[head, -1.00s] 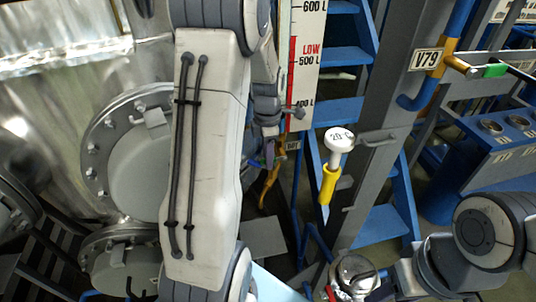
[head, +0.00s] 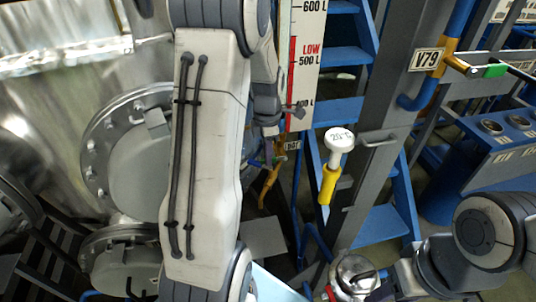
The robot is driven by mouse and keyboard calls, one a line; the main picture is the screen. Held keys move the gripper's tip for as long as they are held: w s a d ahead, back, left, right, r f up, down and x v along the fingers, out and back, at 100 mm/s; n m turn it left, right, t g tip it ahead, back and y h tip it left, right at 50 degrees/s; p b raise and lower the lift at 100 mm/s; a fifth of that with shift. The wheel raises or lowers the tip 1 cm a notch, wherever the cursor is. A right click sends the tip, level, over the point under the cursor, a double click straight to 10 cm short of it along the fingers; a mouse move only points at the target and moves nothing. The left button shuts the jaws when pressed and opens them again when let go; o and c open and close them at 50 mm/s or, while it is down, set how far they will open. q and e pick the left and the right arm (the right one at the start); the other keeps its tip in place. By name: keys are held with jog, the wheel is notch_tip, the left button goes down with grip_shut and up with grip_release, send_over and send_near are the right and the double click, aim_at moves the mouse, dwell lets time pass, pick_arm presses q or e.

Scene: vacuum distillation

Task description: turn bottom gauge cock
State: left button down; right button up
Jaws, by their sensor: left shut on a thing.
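The level gauge (head: 308,60) is a white scale with a red LOW band, upright behind my left arm. Below it, by a small tag (head: 292,146), a yellow lever (head: 269,184) slants down to the left; it looks like the bottom gauge cock's handle. My left arm's pale forearm fills the centre left, and its dark wrist is beside the scale's lower end. My left gripper (head: 264,156) is small and mostly hidden in the dark area by the lever's upper end, closed on what looks like the cock handle. My right arm shows at lower right; its fingers are not visible.
A steel tank with bolted round hatches (head: 140,165) fills the left. A white-headed yellow thermometer (head: 335,165) stands before a grey post (head: 385,120). Blue stairs (head: 345,110) rise behind. A V79 pipe valve (head: 428,60) and blue console (head: 500,145) are at right.

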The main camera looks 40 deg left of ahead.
dwell(0.8)
pick_arm(q)
jog(key=shift+d+r+p, duration=0.15)
jog(key=shift+r+p, duration=0.2)
jog(key=shift+p, duration=0.3)
jog(key=shift+w+g+y+p, duration=0.15)
jog(key=shift+g+y+p, duration=0.25)
jog(key=shift+g, duration=0.1)
jog(key=c, duration=0.9)
grip_release()
